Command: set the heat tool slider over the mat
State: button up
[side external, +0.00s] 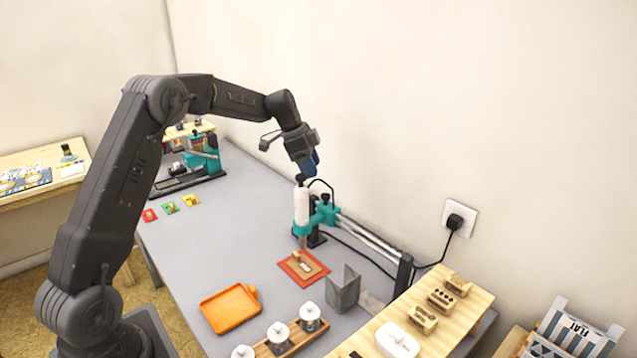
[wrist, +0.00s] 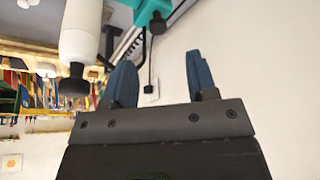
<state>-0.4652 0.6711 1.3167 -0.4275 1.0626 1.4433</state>
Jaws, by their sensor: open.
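The white heat tool (side external: 302,208) hangs upright in a teal slider (side external: 325,214) at the far end of a pair of metal rails (side external: 372,240). Its nozzle ends near the red mat (side external: 284,266), at the mat's back edge in the side view; I cannot tell how far it overlaps. A small brown block with a stamp lies on the mat. My gripper (side external: 311,164) is just above the tool's black top knob, open. In the wrist view my gripper (wrist: 160,70) has empty blue fingers; the white tool (wrist: 82,30) and its black knob (wrist: 74,86) lie left of them, apart.
A grey angled holder (side external: 343,288) stands right of the mat. An orange tray (side external: 230,308) and a wooden rack with white-topped jars (side external: 280,338) are in front. A wooden shelf with stamps (side external: 440,300) borders the right. A black cord runs to the wall socket (side external: 458,218).

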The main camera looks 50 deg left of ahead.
jog(key=v, duration=0.5)
jog(key=shift+r, duration=0.3)
jog(key=s+d+r+n+y, duration=0.15)
jog(key=s+d+r, duration=0.25)
jog(key=s+d, duration=0.4)
jog(key=s+d+r+n+y, duration=0.1)
jog(key=s+d+r+n, duration=0.25)
jog(key=s+d, duration=0.45)
jog(key=s+d+f+n+t, duration=0.1)
jog(key=s+d+f+n, duration=0.1)
jog(key=s, duration=0.6)
jog(key=s+d+f+n+t, duration=0.1)
jog(key=s+d+f+n, duration=0.1)
jog(key=s, duration=0.6)
jog(key=shift+s+d+f+y, duration=0.2)
jog(key=shift+s+d+y, duration=0.15)
jog(key=shift+d, duration=0.5)
